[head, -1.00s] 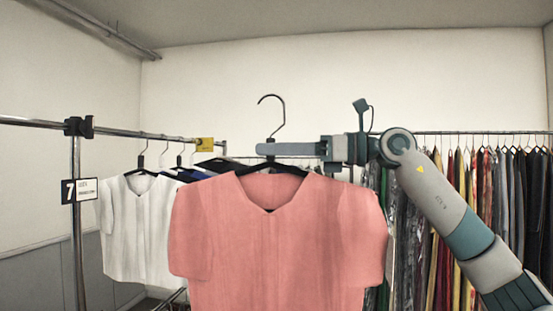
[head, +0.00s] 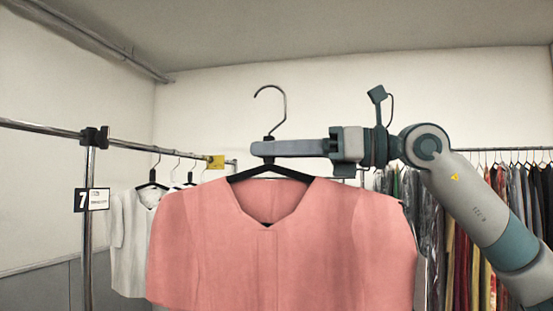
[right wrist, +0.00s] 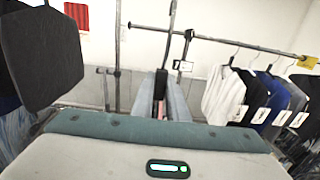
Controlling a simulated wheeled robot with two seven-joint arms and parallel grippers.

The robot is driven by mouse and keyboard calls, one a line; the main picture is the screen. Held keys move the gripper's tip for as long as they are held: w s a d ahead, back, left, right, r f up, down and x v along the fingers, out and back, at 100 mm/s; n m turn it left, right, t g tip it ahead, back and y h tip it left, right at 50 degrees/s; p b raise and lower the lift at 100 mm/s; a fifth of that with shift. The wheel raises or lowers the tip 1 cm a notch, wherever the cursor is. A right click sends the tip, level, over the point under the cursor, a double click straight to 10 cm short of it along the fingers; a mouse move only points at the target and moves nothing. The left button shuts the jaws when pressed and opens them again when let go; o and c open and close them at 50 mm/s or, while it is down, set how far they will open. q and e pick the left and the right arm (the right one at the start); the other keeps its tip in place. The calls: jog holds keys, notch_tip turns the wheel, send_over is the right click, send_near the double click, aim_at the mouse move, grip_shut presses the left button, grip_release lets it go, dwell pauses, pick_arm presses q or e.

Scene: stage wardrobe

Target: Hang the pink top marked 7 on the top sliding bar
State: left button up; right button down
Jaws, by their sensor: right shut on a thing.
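The pink top (head: 285,255) hangs upright on a black hanger (head: 271,135) in the middle of the head view. My right gripper (head: 268,149) is shut on the hanger's neck, just under its open hook; no 7 shows on the top's visible front. The chrome bar (head: 145,147) runs from the left edge toward the back, left of the hook and apart from it. A tag reading 7 (head: 82,201) is on the rack post. In the right wrist view my right gripper's fingers (right wrist: 160,108) close around the dark hanger, and the bar (right wrist: 235,42) is ahead. My left gripper is not in view.
A white top (head: 132,235) and darker garments hang on the bar's far part, near a yellow tag (head: 216,162). A black clamp (head: 95,136) joins bar and post. The bar between clamp and white top is bare. A full clothes rack (head: 490,220) stands behind on the right.

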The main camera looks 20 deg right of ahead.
jog(key=s+a+b, duration=0.2)
jog(key=s+a, duration=0.3)
jog(key=s, duration=0.2)
jog(key=p+x, duration=0.7)
jog(key=x, duration=4.1)
jog(key=shift+r, duration=0.15)
dwell(0.5)
